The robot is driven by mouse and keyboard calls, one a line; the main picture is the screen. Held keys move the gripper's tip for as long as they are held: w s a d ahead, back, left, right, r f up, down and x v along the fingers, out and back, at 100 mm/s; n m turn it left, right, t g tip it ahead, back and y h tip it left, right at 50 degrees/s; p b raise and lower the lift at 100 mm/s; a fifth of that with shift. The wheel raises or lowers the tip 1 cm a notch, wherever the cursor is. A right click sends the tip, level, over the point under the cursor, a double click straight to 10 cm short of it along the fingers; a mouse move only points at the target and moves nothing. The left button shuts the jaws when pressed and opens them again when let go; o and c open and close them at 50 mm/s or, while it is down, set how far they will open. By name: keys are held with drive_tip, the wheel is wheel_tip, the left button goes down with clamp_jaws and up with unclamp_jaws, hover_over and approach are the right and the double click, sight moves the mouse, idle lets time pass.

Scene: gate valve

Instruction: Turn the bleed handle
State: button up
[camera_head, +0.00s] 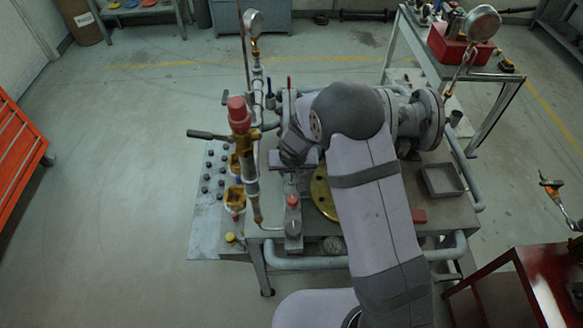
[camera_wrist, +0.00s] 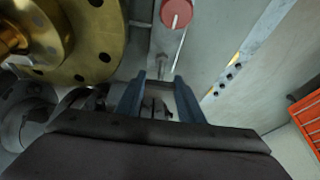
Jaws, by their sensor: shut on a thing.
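My gripper (camera_wrist: 162,92) shows in the wrist view with two blue-grey fingers on either side of a narrow grey part, which I take to be the bleed handle (camera_wrist: 157,105). The fingers are shut on it; its far end and mount are hard to make out. In the head view my gripper (camera_head: 290,160) is at the pipework on the bench, and my wrist and forearm hide most of the grip. A red knob (camera_wrist: 176,12) stands beyond the fingertips in the wrist view, apart from them. It also shows in the head view (camera_head: 292,201).
A brass flange (camera_wrist: 95,45) lies left of my fingers in the wrist view. A vertical pipe with a red cap (camera_head: 238,112) and a black lever (camera_head: 205,134) stand left of my gripper. A grey tray (camera_head: 442,180) is at the bench's right. Floor to the left is clear.

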drive_tip(key=n+p, duration=0.1)
drive_tip(key=p, duration=0.2)
drive_tip(key=shift+r, duration=0.3)
drive_tip(key=n+y+p, duration=0.1)
drive_tip(key=n+p, duration=0.1)
drive_tip(key=p, duration=0.5)
drive_tip(key=shift+f+n, duration=0.1)
drive_tip(key=shift+n, duration=0.3)
drive_tip(key=shift+g+y+p, duration=0.3)
drive_tip(key=shift+p, duration=0.05)
drive_tip(key=shift+n+y+p, duration=0.3)
drive_tip(key=shift+n+p, duration=0.8)
drive_tip(key=shift+p, duration=0.15)
drive_tip(key=shift+f+n+g+y, duration=0.2)
drive_tip(key=shift+n+g+y, duration=0.15)
drive_tip(key=shift+n, duration=0.75)
drive_tip(key=n+g+y, duration=0.1)
drive_tip(key=n, duration=0.2)
drive_tip(key=n+g, duration=0.1)
drive_tip(key=n, duration=0.1)
drive_tip(key=n+g+b, duration=0.1)
drive_tip(key=n, duration=0.2)
drive_tip(key=shift+y, duration=0.25)
